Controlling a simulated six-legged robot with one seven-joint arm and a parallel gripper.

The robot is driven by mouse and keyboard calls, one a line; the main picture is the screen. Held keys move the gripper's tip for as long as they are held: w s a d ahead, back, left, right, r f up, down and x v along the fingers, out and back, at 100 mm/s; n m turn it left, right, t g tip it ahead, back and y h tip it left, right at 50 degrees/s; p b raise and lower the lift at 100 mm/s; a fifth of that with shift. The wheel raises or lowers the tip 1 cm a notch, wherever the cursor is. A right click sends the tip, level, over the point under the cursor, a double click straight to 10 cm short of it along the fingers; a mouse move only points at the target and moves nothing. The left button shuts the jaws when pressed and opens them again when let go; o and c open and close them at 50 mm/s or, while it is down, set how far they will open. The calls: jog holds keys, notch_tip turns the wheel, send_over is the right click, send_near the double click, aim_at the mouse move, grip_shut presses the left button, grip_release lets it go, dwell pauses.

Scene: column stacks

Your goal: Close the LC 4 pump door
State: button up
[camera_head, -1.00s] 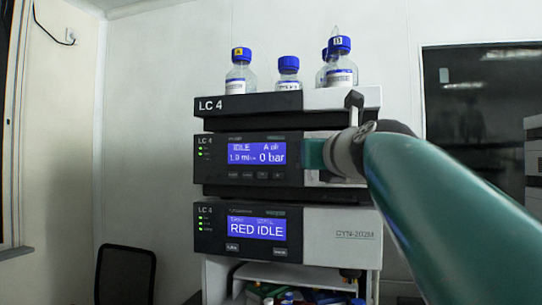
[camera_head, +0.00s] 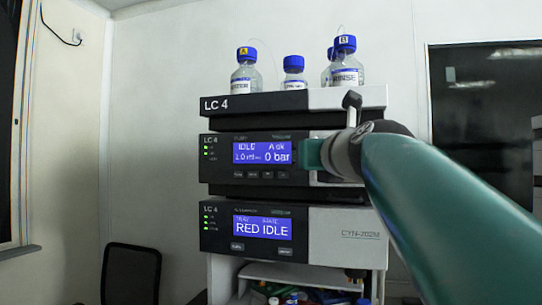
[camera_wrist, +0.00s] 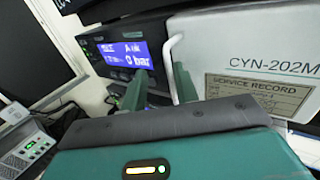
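The LC 4 pump module (camera_head: 229,148) is the upper unit with a blue display, below the stack's top tray. In the wrist view its display (camera_wrist: 126,56) reads 0 bar. A white panel, the pump door (camera_wrist: 240,45), stands right of the display with a pale bar handle (camera_wrist: 171,62) at its left edge. I cannot tell whether the door is fully flush. My gripper (camera_wrist: 160,72) has its two green fingers apart, the handle between them and nearer the right finger; contact is unclear. In the head view my gripper (camera_head: 313,153) and arm hide most of the door.
Blue-capped bottles (camera_head: 294,72) stand on the top tray (camera_head: 258,103). A lower module (camera_head: 347,237) reads RED IDLE. An open shelf (camera_head: 290,275) with small items lies below. A dark chair (camera_head: 131,272) stands at lower left. A dark panel (camera_head: 480,130) is at right.

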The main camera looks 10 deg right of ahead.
jog(key=shift+s+d, duration=0.1)
jog(key=s+d, duration=0.1)
jog(key=s, duration=1.2)
jog(key=shift+s+d, duration=0.25)
jog(key=shift+d, duration=0.05)
notch_tip(320, 180, down, 26)
jog(key=a+n+g, duration=0.2)
jog(key=n+g, duration=0.5)
jog(key=n, duration=1)
jog(key=s+f+n+g+h, duration=0.1)
jog(key=s+f+n, duration=0.3)
jog(key=f+n, duration=0.4)
jog(key=s+f+n+g+h, duration=0.1)
jog(key=s+f+n+g, duration=0.3)
jog(key=f+n, duration=0.5)
notch_tip(320, 180, down, 4)
jog(key=shift+s+a+f+n, duration=0.25)
jog(key=shift+s+n, duration=0.05)
jog(key=shift+s, duration=0.2)
